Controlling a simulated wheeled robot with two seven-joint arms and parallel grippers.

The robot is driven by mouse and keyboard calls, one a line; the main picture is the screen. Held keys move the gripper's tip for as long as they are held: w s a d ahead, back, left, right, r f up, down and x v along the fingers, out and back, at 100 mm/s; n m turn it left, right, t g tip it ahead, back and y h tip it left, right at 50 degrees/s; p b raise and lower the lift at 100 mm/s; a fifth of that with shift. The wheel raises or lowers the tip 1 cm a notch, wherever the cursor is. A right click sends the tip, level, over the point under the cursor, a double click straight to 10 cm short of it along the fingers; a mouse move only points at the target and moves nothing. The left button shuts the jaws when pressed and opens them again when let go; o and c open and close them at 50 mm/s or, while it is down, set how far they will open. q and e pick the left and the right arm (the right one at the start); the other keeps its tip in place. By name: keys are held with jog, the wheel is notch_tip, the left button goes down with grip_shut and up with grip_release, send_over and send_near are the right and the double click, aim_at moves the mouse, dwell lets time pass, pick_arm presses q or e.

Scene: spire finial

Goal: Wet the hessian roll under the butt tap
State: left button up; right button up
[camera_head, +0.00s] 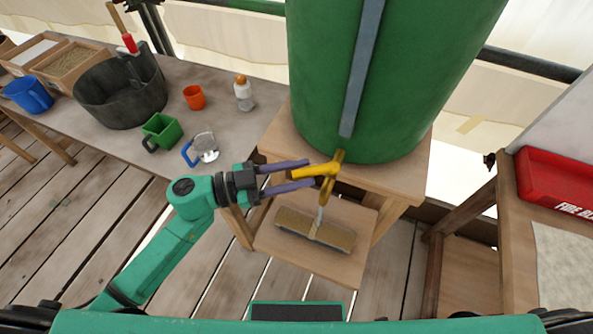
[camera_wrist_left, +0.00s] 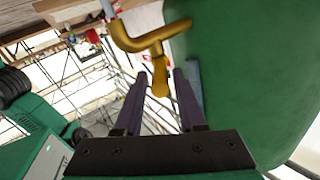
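The butt (camera_head: 390,70) is a large green barrel on a wooden stand. Its brass tap (camera_head: 338,165) has a yellow lever (camera_head: 318,170) pointing left. A pale stream (camera_head: 320,216) runs from the spout to the hessian roll (camera_head: 290,223), a brown roll lying on the stand's lower shelf beneath the tap. My left gripper (camera_head: 309,173) is open, its purple fingers either side of the lever. In the left wrist view the lever's end (camera_wrist_left: 160,85) sits between the fingers (camera_wrist_left: 169,75) with gaps visible; I cannot tell if either touches. My right gripper is out of view.
A bench at the left holds a black tub (camera_head: 120,95), a green mug (camera_head: 162,132), an orange cup (camera_head: 194,97), a bottle (camera_head: 243,93) and a blue-handled clear jug (camera_head: 204,147). A red fire box (camera_head: 555,185) stands on a table at the right.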

pick_arm(q)
jog(key=shift+o, duration=0.2)
dwell(0.3)
jog(key=shift+a+f, duration=0.1)
jog(key=shift+a, duration=0.15)
jog(key=b+v, duration=0.2)
jog(key=v, duration=1.2)
jog(key=shift+b, duration=0.3)
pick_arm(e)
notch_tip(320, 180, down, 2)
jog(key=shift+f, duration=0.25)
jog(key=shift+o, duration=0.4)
